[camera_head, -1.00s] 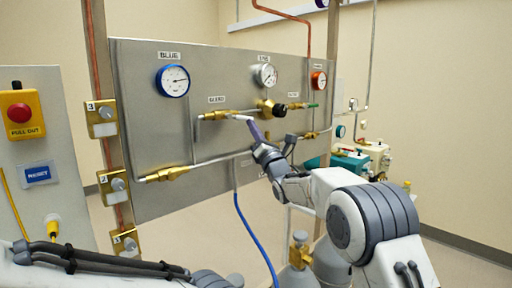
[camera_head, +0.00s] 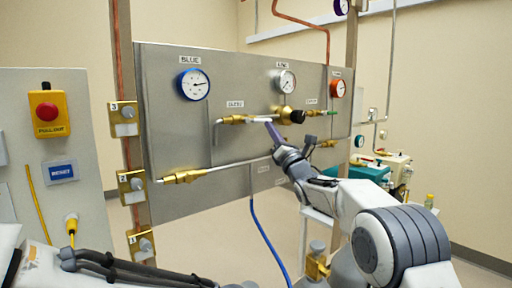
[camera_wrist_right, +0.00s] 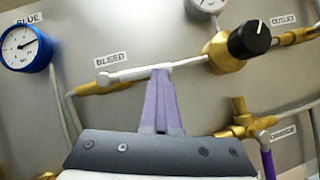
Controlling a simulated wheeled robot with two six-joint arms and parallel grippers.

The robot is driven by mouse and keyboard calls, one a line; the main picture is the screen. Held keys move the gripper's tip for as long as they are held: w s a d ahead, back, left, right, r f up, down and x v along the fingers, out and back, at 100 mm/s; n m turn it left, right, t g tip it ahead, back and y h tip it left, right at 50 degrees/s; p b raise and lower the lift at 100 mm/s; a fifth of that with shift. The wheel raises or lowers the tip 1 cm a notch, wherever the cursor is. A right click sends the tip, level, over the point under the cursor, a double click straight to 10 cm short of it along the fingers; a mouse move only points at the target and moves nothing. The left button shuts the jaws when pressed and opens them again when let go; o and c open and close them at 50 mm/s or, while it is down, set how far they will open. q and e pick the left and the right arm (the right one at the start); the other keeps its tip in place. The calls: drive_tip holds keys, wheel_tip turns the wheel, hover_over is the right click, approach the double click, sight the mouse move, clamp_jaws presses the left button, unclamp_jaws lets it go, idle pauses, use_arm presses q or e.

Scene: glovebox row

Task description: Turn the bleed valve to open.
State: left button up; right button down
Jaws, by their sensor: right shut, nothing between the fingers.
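The bleed valve's brass body (camera_head: 232,119) is on the steel panel, under a label that reads BLEED in the right wrist view (camera_wrist_right: 112,59). A pale silver bar (camera_wrist_right: 130,74), seemingly its lever, runs nearly level to the right, in line with the pipe. My right gripper (camera_head: 268,122) has its purple fingers shut together with nothing between them. In the right wrist view the fingertips (camera_wrist_right: 161,71) overlap the middle of the bar; whether they touch it is unclear. My left arm enters at bottom left; its gripper is out of view.
A brass regulator with a black knob (camera_wrist_right: 249,40) stands right of the bar. A brass valve with a purple handle (camera_wrist_right: 268,162) is lower right. The blue gauge (camera_head: 193,84) is above left. A blue hose (camera_head: 262,235) hangs below. A red stop button (camera_head: 46,111) is far left.

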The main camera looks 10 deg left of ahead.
drive_tip(key=shift+a+f, duration=0.45)
drive_tip(key=shift+f, duration=0.1)
drive_tip(key=w+d+f+b+v, duration=0.1)
drive_tip(key=w+f+b+v, duration=0.1)
drive_tip(key=b+v, duration=0.85)
drive_tip(key=s+a+f+m+h+p, duration=0.2)
drive_tip(key=s+a+f+m+p, duration=0.3)
drive_tip(key=p, duration=2.1)
drive_tip(key=w+a+r+n+p, duration=0.2)
drive_tip(key=w+r+p, duration=0.4)
drive_tip(key=w+r, duration=0.2)
wheel_tip(320, 180, up, 3)
drive_tip(key=shift+a+f+t, duration=0.2)
drive_tip(key=shift+a+t, duration=0.1)
drive_tip(key=shift+a, duration=0.05)
drive_tip(key=shift+w, duration=0.15)
